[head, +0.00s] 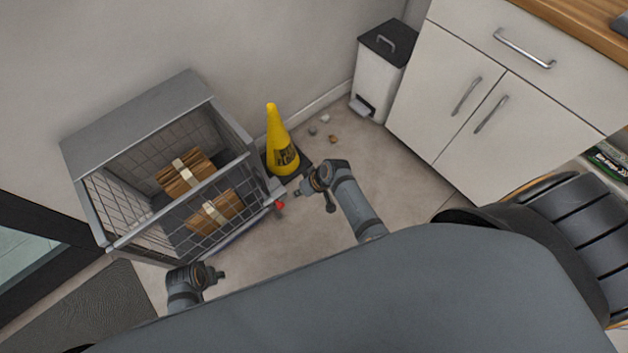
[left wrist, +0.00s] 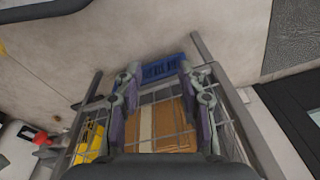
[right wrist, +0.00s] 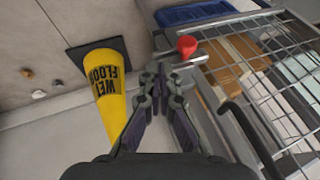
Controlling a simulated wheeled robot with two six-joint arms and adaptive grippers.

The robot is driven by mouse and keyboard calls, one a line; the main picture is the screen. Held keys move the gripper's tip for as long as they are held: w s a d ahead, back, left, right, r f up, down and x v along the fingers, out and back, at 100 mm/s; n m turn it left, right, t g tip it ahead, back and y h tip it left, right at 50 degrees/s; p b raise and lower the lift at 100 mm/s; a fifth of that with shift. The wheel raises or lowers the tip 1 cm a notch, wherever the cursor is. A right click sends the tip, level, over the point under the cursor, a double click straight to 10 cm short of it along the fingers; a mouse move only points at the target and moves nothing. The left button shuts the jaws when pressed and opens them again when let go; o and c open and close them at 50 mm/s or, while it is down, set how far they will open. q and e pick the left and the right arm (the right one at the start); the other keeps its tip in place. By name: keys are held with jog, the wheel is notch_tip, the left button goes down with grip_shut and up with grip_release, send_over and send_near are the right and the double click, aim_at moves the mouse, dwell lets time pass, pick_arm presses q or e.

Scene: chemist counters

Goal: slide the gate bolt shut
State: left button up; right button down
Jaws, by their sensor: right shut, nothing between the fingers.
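The bolt's red knob (head: 279,205) is at the right front corner of the wire-mesh cage (head: 152,99). In the right wrist view the red knob (right wrist: 187,46) sits on a short grey bar beside the mesh gate (right wrist: 262,62). My right gripper (head: 298,193) is shut and empty, close to the knob; in the right wrist view its fingertips (right wrist: 158,72) are just below and left of the knob, apparently apart from it. My left gripper (head: 220,274) is in front of the cage; its fingers (left wrist: 162,85) are spread and empty. How far the bolt extends is unclear.
Brown cardboard parcels (head: 187,178) lie inside the cage. A yellow wet-floor cone (head: 279,140) stands just right of it, with small stones (head: 325,118) nearby. A white pedal bin (head: 379,75) and white cabinets (head: 450,85) stand farther right. The floor between is mostly clear.

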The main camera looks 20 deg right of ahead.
pick_arm(q)
jog(key=s+a+f+p, duration=0.2)
jog(key=s+f, duration=0.3)
jog(key=f, duration=0.3)
jog(key=shift+a+p, duration=0.3)
jog(key=shift+a, duration=0.1)
pick_arm(e)
jog(key=v, duration=0.8)
jog(key=shift+a+r, duration=0.15)
jog(key=shift+s, duration=0.1)
